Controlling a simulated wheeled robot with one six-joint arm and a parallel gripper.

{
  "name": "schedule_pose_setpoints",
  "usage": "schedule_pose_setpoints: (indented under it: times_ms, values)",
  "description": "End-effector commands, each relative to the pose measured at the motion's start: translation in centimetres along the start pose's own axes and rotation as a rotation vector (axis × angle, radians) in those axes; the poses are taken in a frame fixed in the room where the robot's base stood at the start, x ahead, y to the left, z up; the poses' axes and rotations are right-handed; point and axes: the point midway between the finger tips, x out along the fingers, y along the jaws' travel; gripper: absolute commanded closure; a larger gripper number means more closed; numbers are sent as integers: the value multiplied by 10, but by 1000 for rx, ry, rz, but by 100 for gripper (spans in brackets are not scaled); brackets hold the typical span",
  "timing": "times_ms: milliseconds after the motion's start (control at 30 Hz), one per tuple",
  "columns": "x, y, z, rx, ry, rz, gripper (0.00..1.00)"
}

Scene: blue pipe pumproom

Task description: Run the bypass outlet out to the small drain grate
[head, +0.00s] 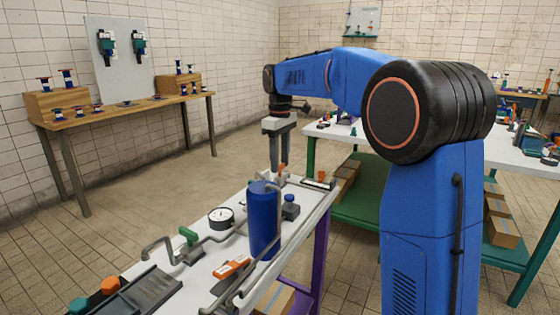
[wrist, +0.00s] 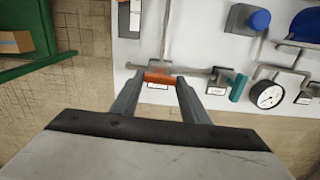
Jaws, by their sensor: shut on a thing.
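My gripper (head: 275,168) reaches down over the far end of the white bench. In the wrist view its two fingers (wrist: 158,82) are shut on a short orange valve handle (wrist: 158,77), whose ends lie at the fingertips. The handle sits on a grey pipe junction with a white label in front; its lettering is too small to read. One pipe (wrist: 166,40) leads from the junction up the picture. A narrow dark grate (wrist: 135,18) with a light edge lies at the bench edge, left of that pipe. It also shows in the head view (head: 318,184).
The bench holds a teal-handled valve (wrist: 239,88), a round gauge (head: 221,217), a blue tank (head: 264,225) and a blue-capped block (wrist: 250,20). A larger dark grate (head: 145,300) lies at the near end. A green-framed table (head: 340,145) stands behind.

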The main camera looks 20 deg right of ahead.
Motion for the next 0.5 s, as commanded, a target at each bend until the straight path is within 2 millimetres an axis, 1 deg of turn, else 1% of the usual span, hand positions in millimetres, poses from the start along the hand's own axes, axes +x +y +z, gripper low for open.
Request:
schedule_pose_setpoints:
  times_ms: [267,500]
  values:
    - [0,0,0,148,0,0,82]
    - [0,0,0,364,1,1,82]
